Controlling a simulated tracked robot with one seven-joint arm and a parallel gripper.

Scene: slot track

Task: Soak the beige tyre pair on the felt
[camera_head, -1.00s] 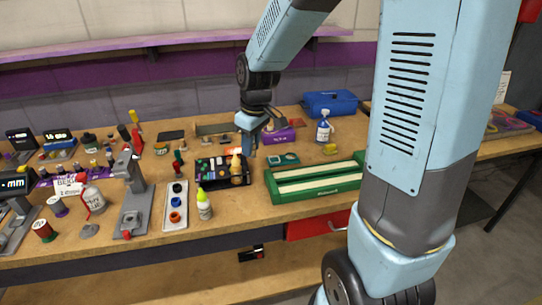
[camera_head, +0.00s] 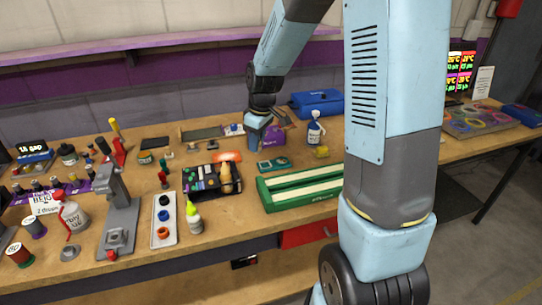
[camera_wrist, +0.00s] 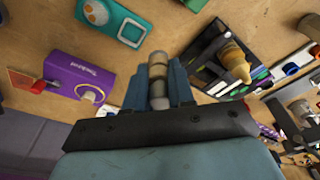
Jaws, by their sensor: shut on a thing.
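My gripper (camera_wrist: 158,78) is shut on a beige-and-grey pair of small rollers, the beige tyre pair (camera_wrist: 157,68). In the head view my gripper (camera_head: 257,143) is above the bench, behind the black tray, and hides the pair. A teal case (camera_head: 273,165) lies in front and to the right of it. The case also shows in the wrist view (camera_wrist: 130,32), with a round pale-and-orange spot. A long green holder (camera_head: 301,186) with two cream strips lies further right. I cannot tell which surface is the felt.
A black tray (camera_head: 188,188) of small coloured items and a purple box (camera_head: 283,116) flank my gripper. A dropper bottle (camera_head: 194,217) and a blue-and-white bottle (camera_head: 316,128) stand upright. Bare wood shows at front centre.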

